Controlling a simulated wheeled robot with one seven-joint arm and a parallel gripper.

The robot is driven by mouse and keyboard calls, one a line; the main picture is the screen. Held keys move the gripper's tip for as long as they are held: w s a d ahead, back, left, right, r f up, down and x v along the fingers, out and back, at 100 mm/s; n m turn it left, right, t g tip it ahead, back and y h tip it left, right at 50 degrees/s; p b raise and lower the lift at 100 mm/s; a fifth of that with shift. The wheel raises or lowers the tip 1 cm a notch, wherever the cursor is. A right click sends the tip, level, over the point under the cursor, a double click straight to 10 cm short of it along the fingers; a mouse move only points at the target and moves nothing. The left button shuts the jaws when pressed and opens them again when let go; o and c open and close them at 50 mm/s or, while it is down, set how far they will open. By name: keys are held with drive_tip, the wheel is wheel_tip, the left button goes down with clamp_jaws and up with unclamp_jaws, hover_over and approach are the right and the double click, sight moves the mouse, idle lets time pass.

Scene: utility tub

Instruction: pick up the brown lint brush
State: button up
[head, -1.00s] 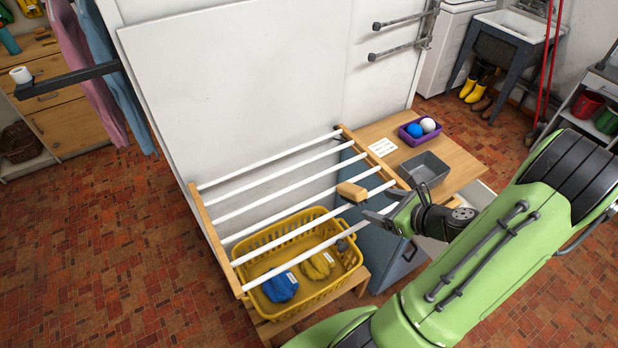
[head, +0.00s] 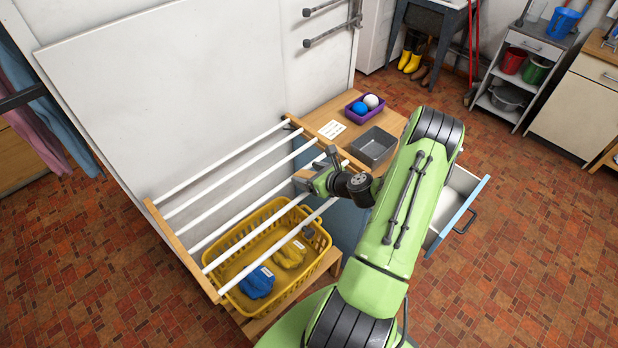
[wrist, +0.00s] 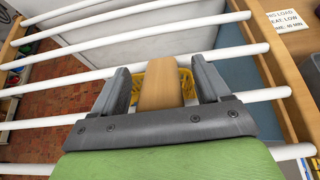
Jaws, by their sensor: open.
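The brown lint brush (wrist: 160,84) shows in the wrist view as a tan wooden block between the two fingers of my gripper (wrist: 163,84). It lies at the white rods of the drying rack (wrist: 100,44), above the yellow basket. My gripper is open around the brush, with a gap seen on both sides. In the head view my gripper (head: 311,179) is over the rack's right part and hides most of the brush. How the brush's lower part rests cannot be seen.
The yellow basket (head: 222,268) under the rack holds a blue cloth (head: 257,283) and a yellow cloth (head: 290,254). A grey bin (head: 374,146) and a purple tray (head: 352,112) with two balls stand on the wooden top. A drawer (head: 457,205) stands open at right.

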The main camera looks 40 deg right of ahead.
drive_tip(key=shift+w+f, duration=0.15)
drive_tip(key=shift+w, duration=0.05)
drive_tip(key=shift+s, duration=0.15)
drive_tip(key=c, duration=1.1)
